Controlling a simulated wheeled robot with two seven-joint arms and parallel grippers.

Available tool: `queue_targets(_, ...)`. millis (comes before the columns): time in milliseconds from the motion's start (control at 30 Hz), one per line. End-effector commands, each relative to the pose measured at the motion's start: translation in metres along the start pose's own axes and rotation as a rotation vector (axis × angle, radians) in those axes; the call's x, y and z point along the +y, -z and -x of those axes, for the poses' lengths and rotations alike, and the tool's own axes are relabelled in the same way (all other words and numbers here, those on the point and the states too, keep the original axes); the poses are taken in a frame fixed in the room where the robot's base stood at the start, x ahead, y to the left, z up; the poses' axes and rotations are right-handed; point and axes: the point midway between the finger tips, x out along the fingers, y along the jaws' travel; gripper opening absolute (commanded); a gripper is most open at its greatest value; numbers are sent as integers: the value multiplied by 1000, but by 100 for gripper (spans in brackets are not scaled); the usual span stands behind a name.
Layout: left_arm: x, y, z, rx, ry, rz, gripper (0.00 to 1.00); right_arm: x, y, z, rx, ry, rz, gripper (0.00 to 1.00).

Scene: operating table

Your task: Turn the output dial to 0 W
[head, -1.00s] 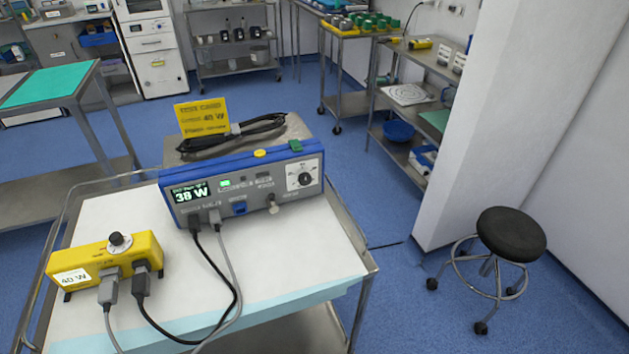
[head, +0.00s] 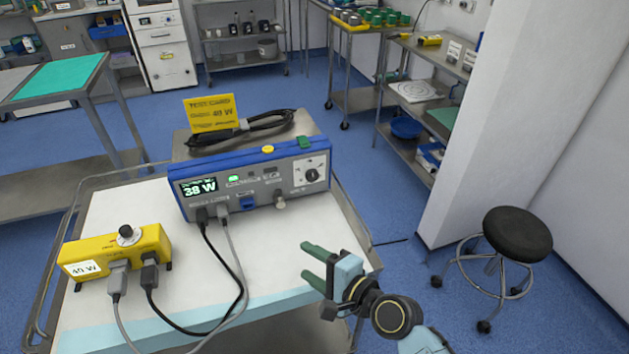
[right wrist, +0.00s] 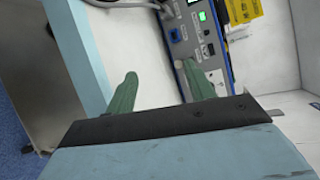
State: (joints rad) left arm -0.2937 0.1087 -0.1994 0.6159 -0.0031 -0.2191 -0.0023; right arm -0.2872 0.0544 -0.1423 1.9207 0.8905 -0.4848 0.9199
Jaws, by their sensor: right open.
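The blue and grey generator (head: 255,186) stands on the cart top, and its display (head: 199,187) reads 38 W. The output dial (head: 312,174) is a dark knob on a white panel at the right end of its front face. My right gripper (head: 312,265) is open and empty above the cart's right front part, in front of and below the dial, apart from it. In the right wrist view, its green fingers (right wrist: 160,95) point toward the generator's front (right wrist: 205,45), seen sideways; the dial is not clear there. My left gripper is not in view.
A yellow box (head: 115,252) labelled 40 W, with its own black knob, stands at the cart's left. Cables (head: 225,262) loop from it to the generator's front.

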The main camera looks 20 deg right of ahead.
Motion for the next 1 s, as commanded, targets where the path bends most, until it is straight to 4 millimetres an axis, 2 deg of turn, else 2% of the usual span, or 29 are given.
queue_targets(200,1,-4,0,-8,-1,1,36,-39,38,-22,81,273,-544,54)
queue_targets(300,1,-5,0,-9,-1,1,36,-50,62,-27,120,398,-807,54)
queue_targets(433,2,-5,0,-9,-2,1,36,-53,85,-29,157,512,-1044,54)
queue_targets(533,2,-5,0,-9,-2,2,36,-54,94,-30,169,552,-1124,54)
queue_targets(667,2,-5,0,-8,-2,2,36,-58,100,-39,171,562,-1141,54)
queue_targets(1000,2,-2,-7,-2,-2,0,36,-79,126,-94,170,560,-1136,54)
